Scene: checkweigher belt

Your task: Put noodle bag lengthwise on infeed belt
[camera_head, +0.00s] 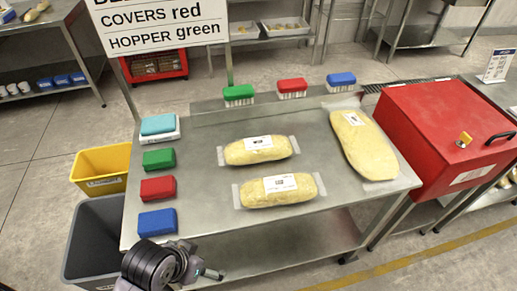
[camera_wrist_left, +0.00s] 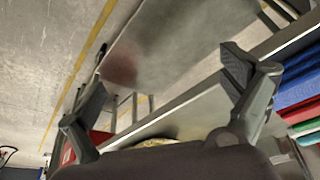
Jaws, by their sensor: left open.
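Three yellow noodle bags with white labels lie on the steel table (camera_head: 215,195) in the head view. Two lie crosswise near the middle, a rear bag (camera_head: 258,150) and a front bag (camera_head: 278,190). A third bag (camera_head: 362,145) lies at the right, its long side running front to back, beside the red cover. My left arm shows at the bottom of the head view, in front of the table edge. In the left wrist view my left gripper (camera_wrist_left: 165,95) is open and empty, its fingers wide apart. A yellow sliver shows low in that view. My right gripper is not seen.
Green (camera_head: 239,94), red (camera_head: 292,87) and blue (camera_head: 341,81) brushes stand along the back. Several coloured blocks line the left side. A yellow bin (camera_head: 101,172) and grey bin (camera_head: 92,240) stand left. A red cover (camera_head: 440,128) stands right.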

